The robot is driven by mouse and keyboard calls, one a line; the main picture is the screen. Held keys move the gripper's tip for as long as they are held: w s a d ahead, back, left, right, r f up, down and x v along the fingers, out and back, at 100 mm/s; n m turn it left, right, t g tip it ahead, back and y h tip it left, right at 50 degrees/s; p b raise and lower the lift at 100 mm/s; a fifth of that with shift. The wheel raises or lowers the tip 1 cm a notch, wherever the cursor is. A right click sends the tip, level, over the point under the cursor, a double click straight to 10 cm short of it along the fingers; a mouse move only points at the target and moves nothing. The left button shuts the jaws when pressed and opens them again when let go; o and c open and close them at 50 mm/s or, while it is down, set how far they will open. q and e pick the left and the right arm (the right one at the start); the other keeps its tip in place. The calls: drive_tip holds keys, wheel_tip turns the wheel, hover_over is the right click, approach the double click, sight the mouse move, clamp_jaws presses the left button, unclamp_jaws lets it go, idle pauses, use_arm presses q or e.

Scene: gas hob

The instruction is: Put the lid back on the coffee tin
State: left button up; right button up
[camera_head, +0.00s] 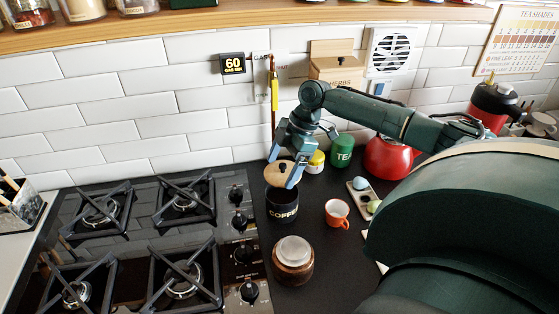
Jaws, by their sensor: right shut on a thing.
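The black coffee tin (283,212), lettered COFFEE, stands on the dark worktop right of the hob knobs. My right gripper (284,169) comes in from the right and is shut on the round wooden lid (277,172), which has a small dark knob. The lid is at the tin's mouth, over its back part. The fingers hide part of the lid and the rim, so I cannot tell whether lid and tin touch. My left gripper is not in view.
The gas hob (151,236) with black pan supports lies left. An orange mug (337,214) and a brown jar (293,262) stand close to the tin. Behind are a yellow-labelled jar (315,162), a green TEA tin (342,150) and a red kettle (388,160).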

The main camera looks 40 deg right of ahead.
sight(286, 171)
wheel_tip(286, 171, down, 4)
drive_tip(key=b, duration=0.3)
drive_tip(key=shift+b, duration=0.4)
drive_tip(key=shift+f, duration=0.15)
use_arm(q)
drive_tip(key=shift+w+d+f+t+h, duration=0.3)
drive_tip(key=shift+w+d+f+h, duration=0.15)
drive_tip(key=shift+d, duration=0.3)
use_arm(e)
drive_tip(key=shift+w+f, duration=0.1)
drive_tip(key=shift+f, duration=0.7)
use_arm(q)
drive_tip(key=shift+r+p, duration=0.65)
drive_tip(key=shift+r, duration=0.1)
use_arm(e)
drive_tip(key=shift+r, duration=0.1)
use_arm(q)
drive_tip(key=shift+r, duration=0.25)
use_arm(e)
drive_tip(key=shift+f, duration=0.2)
use_arm(q)
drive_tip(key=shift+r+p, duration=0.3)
drive_tip(key=shift+p, duration=0.25)
idle(0.4)
use_arm(e)
drive_tip(key=o, duration=0.8)
drive_tip(key=shift+o, duration=0.2)
